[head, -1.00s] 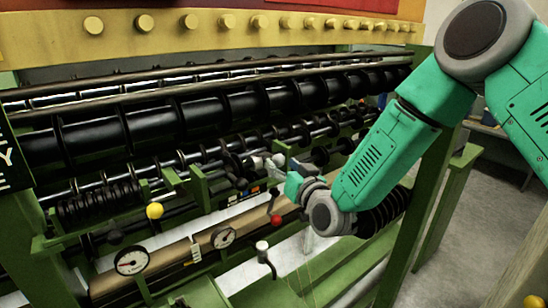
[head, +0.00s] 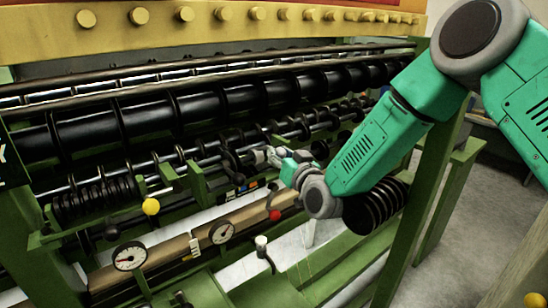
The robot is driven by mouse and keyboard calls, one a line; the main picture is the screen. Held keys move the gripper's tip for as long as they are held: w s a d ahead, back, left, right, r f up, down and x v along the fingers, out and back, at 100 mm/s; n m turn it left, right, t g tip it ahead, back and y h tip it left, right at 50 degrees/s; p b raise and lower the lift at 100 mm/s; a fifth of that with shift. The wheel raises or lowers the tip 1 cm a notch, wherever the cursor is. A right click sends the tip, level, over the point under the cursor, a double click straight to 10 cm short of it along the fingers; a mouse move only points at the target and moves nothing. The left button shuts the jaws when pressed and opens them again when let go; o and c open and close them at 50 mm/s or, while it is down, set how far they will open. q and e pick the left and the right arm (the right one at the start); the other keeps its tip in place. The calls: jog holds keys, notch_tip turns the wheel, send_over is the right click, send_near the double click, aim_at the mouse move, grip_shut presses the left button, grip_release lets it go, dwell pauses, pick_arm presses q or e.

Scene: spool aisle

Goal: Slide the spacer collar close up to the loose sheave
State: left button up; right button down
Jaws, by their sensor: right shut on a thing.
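My right gripper (head: 262,157) comes in from the right to a dark shaft in the middle of the machine. It is shut on a small part there, which looks like the spacer collar. The fingers mostly hide that part. Dark round discs (head: 232,160) sit on the shaft just left of the fingertips. One of them may be the loose sheave, but they are too small and dark to tell apart. I cannot tell how wide the gap is between collar and sheave. My left gripper is not in view.
Green brackets (head: 197,183) stand left of the gripper. Thick black rollers (head: 150,120) run above. A green post (head: 425,215) stands at right.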

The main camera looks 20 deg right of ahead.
jog(key=shift+d+f, duration=0.35)
jog(key=shift+d, duration=0.2)
jog(key=shift+a, duration=0.1)
jog(key=c, duration=1.3)
grip_release()
jog(key=shift+s+a, duration=0.15)
jog(key=shift+o, duration=0.6)
jog(key=shift+s+a+r, duration=0.3)
jog(key=shift+a+r, duration=0.05)
jog(key=shift+d+f, duration=0.2)
jog(key=s+d, duration=0.1)
jog(key=s, duration=1)
jog(key=shift+s+d+r, duration=0.15)
jog(key=shift+s, duration=0.25)
jog(key=shift+d, duration=0.15)
